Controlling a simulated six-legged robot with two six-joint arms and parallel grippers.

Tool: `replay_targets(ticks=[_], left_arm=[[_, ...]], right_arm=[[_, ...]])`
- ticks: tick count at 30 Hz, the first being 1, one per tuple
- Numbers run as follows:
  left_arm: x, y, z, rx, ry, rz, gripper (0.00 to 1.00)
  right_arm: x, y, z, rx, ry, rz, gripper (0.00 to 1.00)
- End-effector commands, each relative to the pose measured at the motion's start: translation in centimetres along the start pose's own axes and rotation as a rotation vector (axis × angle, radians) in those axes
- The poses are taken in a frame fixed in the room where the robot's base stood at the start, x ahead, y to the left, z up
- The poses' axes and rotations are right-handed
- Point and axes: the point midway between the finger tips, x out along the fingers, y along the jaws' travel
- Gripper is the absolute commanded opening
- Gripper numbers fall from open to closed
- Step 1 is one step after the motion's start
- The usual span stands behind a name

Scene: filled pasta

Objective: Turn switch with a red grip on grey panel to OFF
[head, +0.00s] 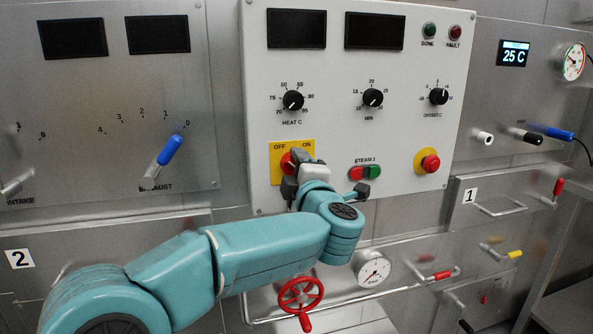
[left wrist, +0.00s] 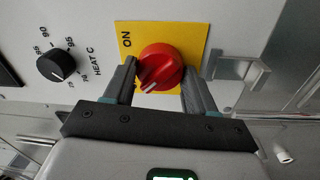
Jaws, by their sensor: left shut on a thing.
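The switch's red grip (head: 287,162) sits on a yellow plate (head: 277,178) marked OFF at left and ON at right, on the pale grey panel (head: 340,110). My left gripper (head: 294,172) is at the grip and covers part of it in the head view. In the left wrist view, the red grip (left wrist: 163,62) is between the two fingers of my left gripper (left wrist: 160,85), which is shut on it. The grip's white mark points down and slightly left there, away from ON. The OFF label is mostly hidden behind a finger. My right gripper is not in view.
Right of the switch are the red and green STEAM buttons (head: 364,172) and a red stop button (head: 430,162) on yellow. Black dials, such as the HEAT C dial (head: 293,100), are above. A red valve wheel (head: 300,294) and a gauge (head: 373,269) are below.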

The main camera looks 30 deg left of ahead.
Motion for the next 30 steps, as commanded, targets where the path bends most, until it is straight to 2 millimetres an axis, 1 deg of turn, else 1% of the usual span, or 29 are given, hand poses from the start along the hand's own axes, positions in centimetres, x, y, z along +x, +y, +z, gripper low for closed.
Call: replay_targets(ticks=[1, 2, 3, 4, 13, 17, 20, 27, 30], left_arm=[[0.0, -0.1, 0.0, -0.002, -0.001, -0.002, 0.25], [0.0, -0.1, 0.0, -0.002, -0.001, -0.002, 0.59], [0.0, -0.1, 0.0, -0.002, -0.001, -0.002, 0.72], [0.0, -0.1, 0.0, -0.001, -0.001, -0.002, 0.81], [-0.1, 0.0, 0.0, 0.0, -0.001, 0.0, 0.81], [-1.3, 0.0, 0.1, 0.0, -0.004, 0.0, 0.81], [-3.3, 0.1, 0.1, 0.0, -0.005, 0.001, 0.81], [-9.8, 0.1, 0.1, -0.001, -0.008, 0.002, 0.81], [-12.2, 0.1, 0.1, 0.0, -0.007, 0.001, 0.81]], right_arm=[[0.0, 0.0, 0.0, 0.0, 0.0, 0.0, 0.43], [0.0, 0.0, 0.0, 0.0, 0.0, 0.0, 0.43], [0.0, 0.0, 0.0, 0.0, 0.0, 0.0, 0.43], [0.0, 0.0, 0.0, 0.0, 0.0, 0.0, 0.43], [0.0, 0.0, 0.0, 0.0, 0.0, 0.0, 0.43], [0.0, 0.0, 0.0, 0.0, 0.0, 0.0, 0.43], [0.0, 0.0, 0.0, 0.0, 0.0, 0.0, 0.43], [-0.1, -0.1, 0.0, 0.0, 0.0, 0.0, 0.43], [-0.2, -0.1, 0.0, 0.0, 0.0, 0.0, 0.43]])
